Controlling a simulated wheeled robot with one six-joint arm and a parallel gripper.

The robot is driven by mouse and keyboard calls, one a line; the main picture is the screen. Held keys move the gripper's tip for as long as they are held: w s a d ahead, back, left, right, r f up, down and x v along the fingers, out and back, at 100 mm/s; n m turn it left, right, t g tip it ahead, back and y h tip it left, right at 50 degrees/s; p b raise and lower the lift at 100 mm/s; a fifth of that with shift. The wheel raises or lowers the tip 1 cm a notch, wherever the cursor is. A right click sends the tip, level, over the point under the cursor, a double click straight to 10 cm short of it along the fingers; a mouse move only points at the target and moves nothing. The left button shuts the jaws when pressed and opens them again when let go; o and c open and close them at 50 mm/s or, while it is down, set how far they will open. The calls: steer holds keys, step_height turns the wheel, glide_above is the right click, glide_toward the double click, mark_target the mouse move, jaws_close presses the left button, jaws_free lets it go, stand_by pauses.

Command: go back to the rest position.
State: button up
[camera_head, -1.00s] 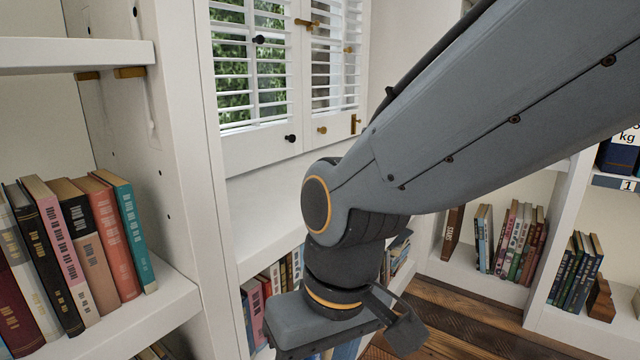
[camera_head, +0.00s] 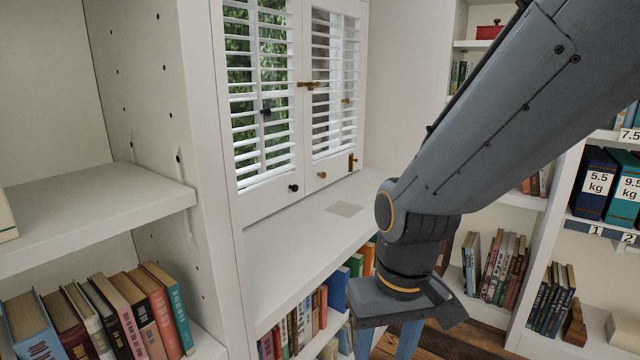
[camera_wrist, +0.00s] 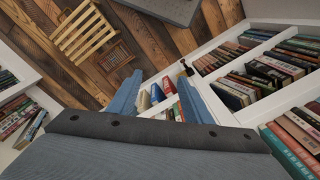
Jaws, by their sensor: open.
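My gripper (camera_head: 402,340) is in the lower middle of the head view, at the end of my grey arm, in front of the low book shelves under the window. In the wrist view my gripper (camera_wrist: 158,98) shows two blue fingers spread apart. Between them, beyond the tips, are a shelf and books, with nothing held. In the head view the fingertips are cut off by the bottom edge.
Shelves with books (camera_head: 130,320) stand at the left, and more with labelled binders (camera_head: 610,187) at the right. The wrist view shows a wooden slatted thing (camera_wrist: 84,38) on the plank floor.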

steer(key=s+d+r+m+p, duration=0.2)
steer(key=d+r+p, duration=0.8)
steer(key=p, duration=0.3)
steer(key=shift+s+r+m+h, duration=0.15)
steer(key=shift+r+m+h, duration=0.2)
steer(key=shift+r, duration=0.3)
